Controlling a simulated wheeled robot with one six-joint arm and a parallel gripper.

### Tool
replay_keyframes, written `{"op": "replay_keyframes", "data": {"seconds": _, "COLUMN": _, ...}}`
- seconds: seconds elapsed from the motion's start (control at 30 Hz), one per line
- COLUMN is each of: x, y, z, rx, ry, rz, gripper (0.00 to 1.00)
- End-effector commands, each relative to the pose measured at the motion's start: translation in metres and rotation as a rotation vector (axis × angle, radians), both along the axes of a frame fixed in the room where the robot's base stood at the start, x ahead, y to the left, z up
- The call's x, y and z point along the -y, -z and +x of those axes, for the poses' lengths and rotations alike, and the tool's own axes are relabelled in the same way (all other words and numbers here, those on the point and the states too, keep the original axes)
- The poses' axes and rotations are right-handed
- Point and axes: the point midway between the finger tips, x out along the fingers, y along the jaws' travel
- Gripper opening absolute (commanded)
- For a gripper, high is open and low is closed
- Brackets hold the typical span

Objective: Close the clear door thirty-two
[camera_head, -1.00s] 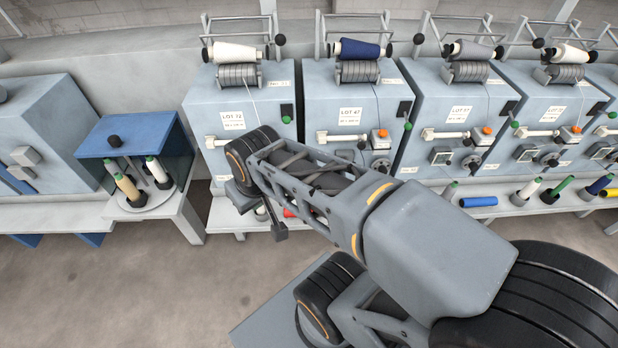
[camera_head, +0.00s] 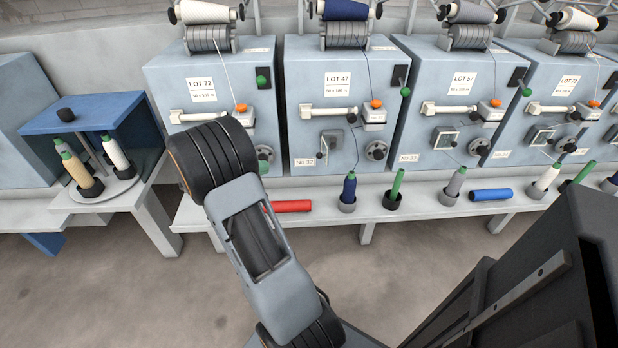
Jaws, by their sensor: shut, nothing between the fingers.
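The machine with the LOT 47 sign (camera_head: 338,84) carries the label No 32 (camera_head: 303,162) at its lower front. Above the label, clear door thirty-two (camera_head: 325,149) looks swung outward, seen nearly edge-on, with a small dark knob at its edge. A grey recessed plate (camera_head: 334,137) shows beside it. The door is small in the picture and its exact angle is hard to tell. My gripper does not show.
A shelf (camera_head: 420,216) runs below the machines, with a red tube (camera_head: 291,206), a blue tube (camera_head: 491,194) and several upright bobbins. A blue-topped stand (camera_head: 84,113) with bobbins is at the left. A handwheel (camera_head: 376,150) sits right of the door.

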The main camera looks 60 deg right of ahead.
Motion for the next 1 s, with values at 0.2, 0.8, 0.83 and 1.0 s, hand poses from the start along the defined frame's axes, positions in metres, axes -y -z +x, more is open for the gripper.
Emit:
{"op": "replay_keyframes", "data": {"seconds": 0.2, "x": 0.029, "y": 0.037, "z": 0.010, "rx": -0.052, "ry": 0.001, "rz": -0.175, "gripper": 0.00}}
{"op": "replay_keyframes", "data": {"seconds": 0.8, "x": 0.110, "y": 0.040, "z": -0.043, "rx": -0.060, "ry": 0.000, "rz": -0.204, "gripper": 0.00}}
{"op": "replay_keyframes", "data": {"seconds": 0.83, "x": 0.114, "y": 0.039, "z": -0.045, "rx": -0.060, "ry": 0.000, "rz": -0.204, "gripper": 0.00}}
{"op": "replay_keyframes", "data": {"seconds": 1.0, "x": 0.132, "y": 0.039, "z": -0.058, "rx": -0.060, "ry": -0.001, "rz": -0.203, "gripper": 0.00}}
